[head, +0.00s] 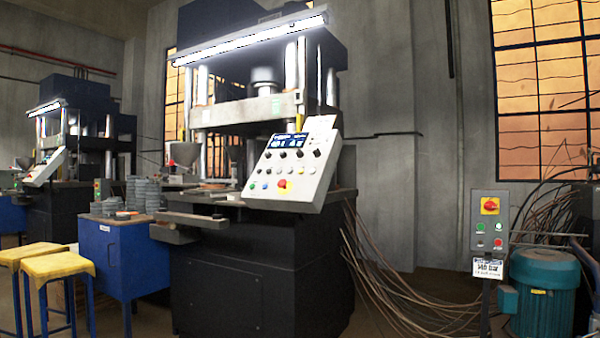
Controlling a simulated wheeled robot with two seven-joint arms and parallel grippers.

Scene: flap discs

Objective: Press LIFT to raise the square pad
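A sloped grey control panel (292,166) is fixed to the front right of the near press (262,240). It carries a small lit blue screen (288,141), several black knobs, small coloured buttons and a red button on a yellow base (284,187). The labels are too small to read, so I cannot tell which button is LIFT. The square pad cannot be made out on the press bed. Neither of my grippers is in the head view.
A blue cabinet (122,265) with stacked grey discs (141,192) stands left of the press. Yellow-topped stools (57,266) are at the lower left. A grey switch box (490,222), a teal motor (543,292) and loose cables (395,285) are at right. A second press (80,150) stands behind.

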